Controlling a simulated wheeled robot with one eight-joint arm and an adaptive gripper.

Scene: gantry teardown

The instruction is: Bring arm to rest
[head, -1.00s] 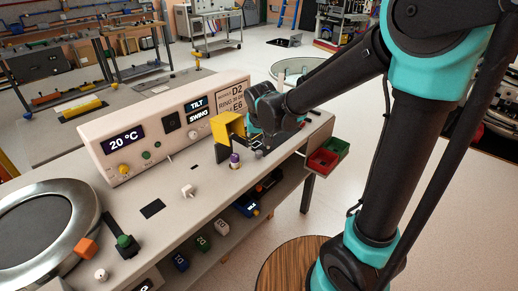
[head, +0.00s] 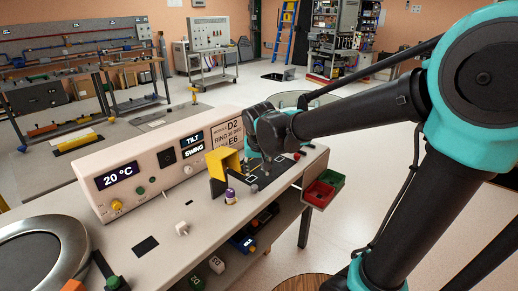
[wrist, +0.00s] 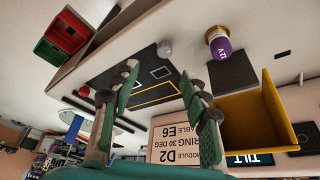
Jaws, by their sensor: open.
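My gripper (head: 262,165) is over the right end of the bench, just right of a yellow bracket-like block (head: 222,162). In the wrist view my gripper (wrist: 162,82) has its green-padded fingers spread apart with nothing between them. Beyond them is a dark panel with a yellow outline (wrist: 155,95) on the bench top. The yellow block (wrist: 262,120) is beside the right finger, and I cannot tell whether they touch. A purple-banded cylinder (head: 230,196) stands in front of the yellow block; it also shows in the wrist view (wrist: 220,45).
A white console (head: 150,170) with displays and a sign reading D2, E6 stands along the bench's back. Red (head: 318,194) and green (head: 331,178) bins hang at the bench's right end. A round metal-rimmed plate (head: 75,240) is at lower left. Open floor lies right of the bench.

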